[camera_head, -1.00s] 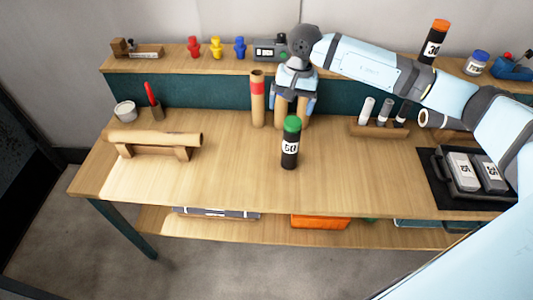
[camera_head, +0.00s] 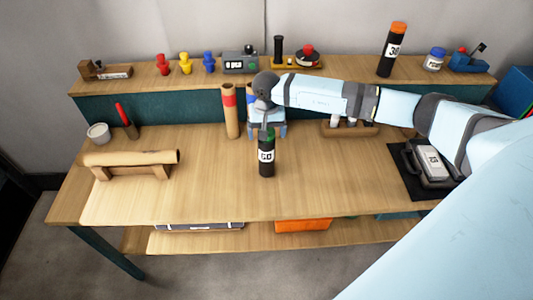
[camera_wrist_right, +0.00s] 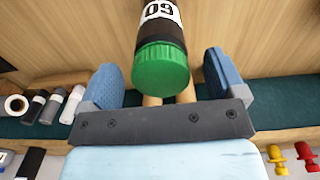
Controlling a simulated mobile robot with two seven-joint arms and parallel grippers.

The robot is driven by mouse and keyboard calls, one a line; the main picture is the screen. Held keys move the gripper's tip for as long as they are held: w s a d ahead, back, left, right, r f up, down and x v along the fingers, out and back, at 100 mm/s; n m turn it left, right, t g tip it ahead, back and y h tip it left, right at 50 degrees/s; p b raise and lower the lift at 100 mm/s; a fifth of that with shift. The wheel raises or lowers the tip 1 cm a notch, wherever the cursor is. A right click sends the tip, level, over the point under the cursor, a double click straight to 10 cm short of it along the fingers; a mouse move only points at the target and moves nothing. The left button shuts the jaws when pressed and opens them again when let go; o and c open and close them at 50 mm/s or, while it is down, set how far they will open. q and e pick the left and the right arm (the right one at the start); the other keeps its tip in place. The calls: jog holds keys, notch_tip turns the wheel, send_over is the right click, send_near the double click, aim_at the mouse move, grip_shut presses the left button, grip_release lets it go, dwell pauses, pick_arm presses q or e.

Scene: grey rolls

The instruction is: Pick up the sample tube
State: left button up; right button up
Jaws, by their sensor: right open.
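In the right wrist view, the green-capped tube (camera_wrist_right: 162,62) shows between the two blue fingers of my open right gripper (camera_wrist_right: 163,80), with a gap on each side. I cannot tell how deep between the fingers it is. Another black tube with an orange cap (camera_head: 391,50) stands on the back shelf. My left gripper is not in view.
Cardboard rolls (camera_head: 231,110) stand close behind the green-capped tube. A cardboard roll lies on a wooden stand (camera_head: 130,168) at left. A rack of white tubes (camera_head: 350,130) and a black tray (camera_head: 408,158) are at right. The front middle of the table is clear.

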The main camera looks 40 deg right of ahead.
jog(key=shift+f, duration=1.2)
jog(key=shift+w, duration=0.1)
jog(key=c, duration=1.3)
jog(key=shift+r, duration=0.1)
